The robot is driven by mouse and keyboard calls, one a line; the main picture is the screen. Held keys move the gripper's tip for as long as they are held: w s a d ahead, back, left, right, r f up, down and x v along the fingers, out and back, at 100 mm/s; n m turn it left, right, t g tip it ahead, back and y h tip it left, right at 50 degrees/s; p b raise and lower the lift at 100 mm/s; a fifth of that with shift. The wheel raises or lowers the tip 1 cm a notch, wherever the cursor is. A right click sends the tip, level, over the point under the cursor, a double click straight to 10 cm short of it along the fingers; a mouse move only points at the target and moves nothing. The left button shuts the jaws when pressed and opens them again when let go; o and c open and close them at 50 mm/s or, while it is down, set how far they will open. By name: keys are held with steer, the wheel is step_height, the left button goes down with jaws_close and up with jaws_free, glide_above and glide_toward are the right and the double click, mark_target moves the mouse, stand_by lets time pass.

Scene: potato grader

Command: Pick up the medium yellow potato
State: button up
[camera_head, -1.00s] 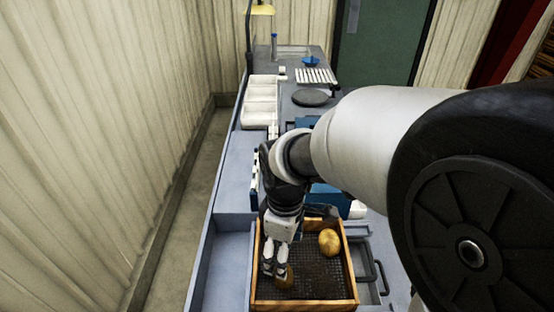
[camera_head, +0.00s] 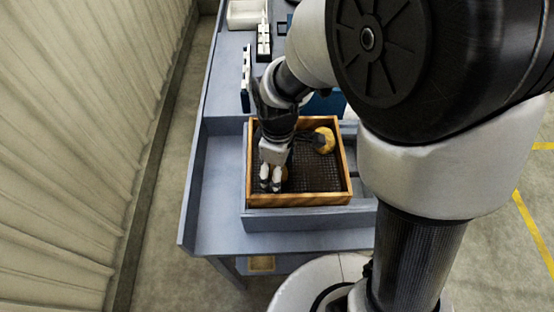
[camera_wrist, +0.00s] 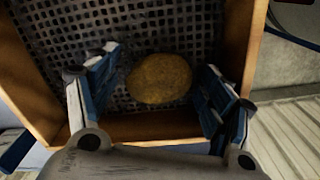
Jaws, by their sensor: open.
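A yellow-brown oval potato (camera_wrist: 160,78) lies on the dark mesh floor in the wrist view, between my two blue-padded fingers, with a gap on each side. In the head view only a sliver of it (camera_head: 285,173) shows beside my fingers. My gripper (camera_head: 270,187) is open, pointing down into the left part of the wooden-framed tray (camera_head: 300,201). I cannot tell from size which one is the medium one.
The tray's wooden walls (camera_wrist: 165,128) stand close around my fingers. The tray sits on a grey-blue bench (camera_head: 222,200), with bare bench to its left. A white bin (camera_head: 245,14) and a white-and-black fixture (camera_head: 264,42) are farther back.

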steer(key=c, duration=1.1)
steer(key=shift+c, duration=0.2)
step_height(320, 180, up, 21)
steer(key=d+p, duration=0.3)
steer(key=p, duration=0.7)
step_height(320, 180, down, 21)
steer(key=b, duration=0.4)
steer(key=shift+a+r, duration=0.15)
